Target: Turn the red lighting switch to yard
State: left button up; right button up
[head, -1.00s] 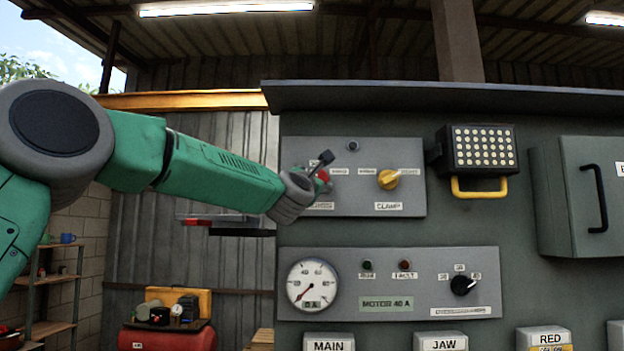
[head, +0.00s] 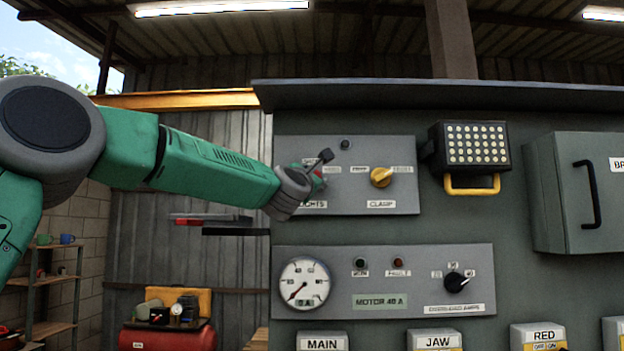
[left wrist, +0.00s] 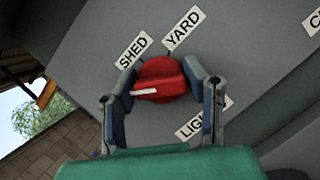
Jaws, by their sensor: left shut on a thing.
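The red lighting switch (left wrist: 160,78) is a round red knob with a white mark on its raised grip. In the left wrist view it sits between the two fingers of my left gripper (left wrist: 164,86), which is shut on it. The white mark points to the picture's left, toward one finger. The SHED label (left wrist: 132,48) and YARD label (left wrist: 184,31) are above the knob; the LIGHTS label (left wrist: 188,128) is below, partly hidden by a finger. In the head view my left gripper (head: 312,178) covers most of the switch. My right gripper is not in view.
A yellow clamp switch (head: 382,177) is right of the lighting switch on the same grey panel (head: 345,203). Below is a motor panel (head: 430,258) with a gauge (head: 304,284) and a black selector (head: 456,282). A floodlight (head: 469,147) projects at the right.

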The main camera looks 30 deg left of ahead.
pick_arm(q)
jog(key=m+h+p, duration=0.1)
jog(key=m, duration=0.2)
jog(key=m+g+h, duration=0.1)
jog(key=m, duration=0.3)
jog(key=shift+d+r+h+p, duration=0.1)
jog(key=shift+d+h+p, duration=0.05)
jog(key=shift+h+p, duration=0.25)
jog(key=m, duration=0.2)
jog(key=m+g, duration=0.1)
jog(key=m, duration=0.1)
jog(key=m+g+h, duration=0.1)
jog(key=m, duration=0.1)
jog(key=shift+w+d+f+m, duration=0.1)
jog(key=shift+f+m, duration=0.2)
jog(key=shift+f, duration=0.1)
jog(key=m+g, duration=0.2)
jog(key=m, duration=0.3)
jog(key=shift+f+g+y, duration=0.3)
jog(key=shift+f+g, duration=0.1)
jog(key=shift+f+m+g+y, duration=0.15)
jog(key=shift+m+g+y, duration=0.6)
jog(key=shift+m, duration=0.85)
jog(key=o, duration=1)
jog(key=shift+o, duration=0.7)
jog(key=shift+r, duration=0.25)
